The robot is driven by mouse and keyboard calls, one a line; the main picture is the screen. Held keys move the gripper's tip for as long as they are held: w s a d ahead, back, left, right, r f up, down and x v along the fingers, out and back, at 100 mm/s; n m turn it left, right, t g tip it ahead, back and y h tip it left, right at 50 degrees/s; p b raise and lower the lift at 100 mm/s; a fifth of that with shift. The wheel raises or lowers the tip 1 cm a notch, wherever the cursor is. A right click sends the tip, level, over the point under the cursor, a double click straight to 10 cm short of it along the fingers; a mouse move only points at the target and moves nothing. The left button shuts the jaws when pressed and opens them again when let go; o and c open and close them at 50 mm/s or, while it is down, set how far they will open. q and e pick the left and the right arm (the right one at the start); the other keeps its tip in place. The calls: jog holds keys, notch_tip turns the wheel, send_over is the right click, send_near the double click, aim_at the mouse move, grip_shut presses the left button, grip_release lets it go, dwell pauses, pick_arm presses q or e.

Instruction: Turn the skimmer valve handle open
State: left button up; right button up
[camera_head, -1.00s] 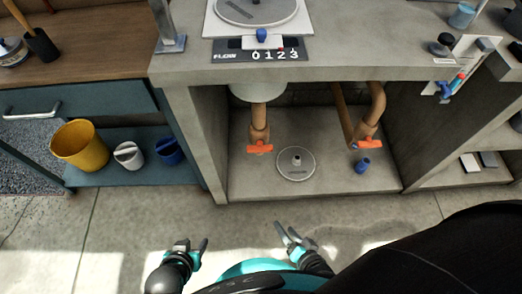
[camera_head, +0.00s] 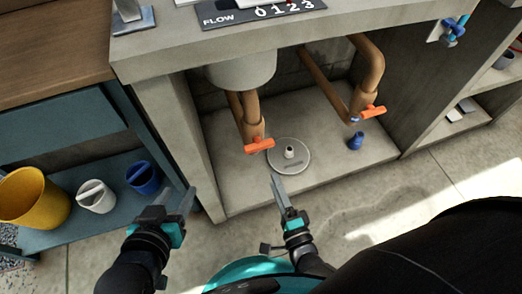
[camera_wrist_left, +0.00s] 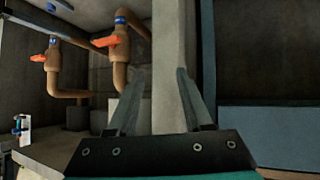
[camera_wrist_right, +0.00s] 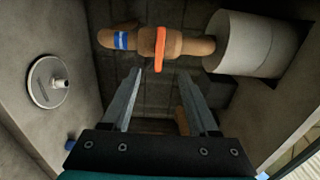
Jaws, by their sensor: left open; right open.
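Two copper-brown pipes with orange valve handles stand in the concrete recess. The left orange handle (camera_head: 259,145) and right orange handle (camera_head: 373,111) both lie crosswise; I cannot read which is the skimmer's. My left gripper (camera_head: 182,204) is open and empty, left of the recess opening. Its wrist view shows both valves, the nearer handle (camera_wrist_left: 104,41) and the farther one (camera_wrist_left: 39,58), left of the fingers. My right gripper (camera_head: 280,190) is open and empty, in front of and below the left valve. In its wrist view an orange handle (camera_wrist_right: 159,48) is ahead of the fingertips, apart from them.
A round drain lid (camera_head: 305,156) and a small blue object (camera_head: 356,141) are on the recess floor. The concrete front wall edge (camera_head: 192,150) is near my left gripper. A blue shelf at left holds a yellow bucket (camera_head: 33,198) and smaller pots. The counter overhangs the valves.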

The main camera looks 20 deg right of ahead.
aim_at(261, 149)
jog(key=w+b, duration=0.1)
jog(key=w, duration=0.4)
jog(key=w+b, duration=0.1)
jog(key=w, duration=0.4)
jog(key=shift+a+f, duration=0.1)
jog(key=shift+a, duration=0.1)
pick_arm(q)
jog(key=shift+s+d+r+n+t+h+b, duration=0.1)
jog(key=shift+d+r+n+t+h+b, duration=0.1)
jog(key=shift+d+r+t+h, duration=0.5)
jog(key=shift+s+d+r+n+t+h+b, duration=0.15)
jog(key=shift+d+r+t, duration=0.15)
jog(key=shift+d+t, duration=0.65)
jog(key=shift+d+r+n+t+h+b, duration=0.15)
jog(key=shift+d+r+t+h, duration=0.35)
jog(key=shift+t, duration=0.65)
pick_arm(e)
jog(key=shift+w, duration=0.95)
grip_shut()
